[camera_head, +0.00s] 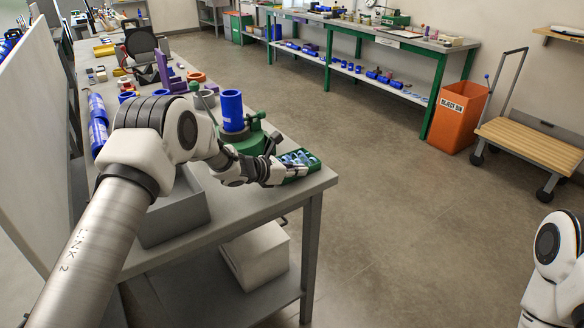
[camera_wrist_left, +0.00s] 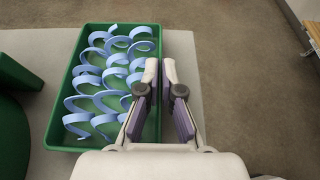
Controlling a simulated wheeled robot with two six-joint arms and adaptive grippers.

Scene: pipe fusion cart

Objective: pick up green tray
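The green tray (camera_head: 313,167) lies on the near right corner of the grey bench, holding several blue curled shavings (camera_wrist_left: 110,75). In the left wrist view the tray (camera_wrist_left: 57,118) fills the left middle. My left gripper (camera_head: 290,172) is at the tray. In the wrist view its two fingers (camera_wrist_left: 160,72) are close together on either side of the tray's right wall, with only a narrow gap between them, and look shut on that wall. The tray appears level and on the bench. My right gripper is outside the views; only part of that arm shows at lower right.
A green fixture with a blue pipe (camera_head: 232,110) stands just behind the tray. A grey open box (camera_head: 175,217) is under my left arm. An orange reject bin (camera_head: 458,117) and a cart (camera_head: 530,145) stand at right. The middle floor is clear.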

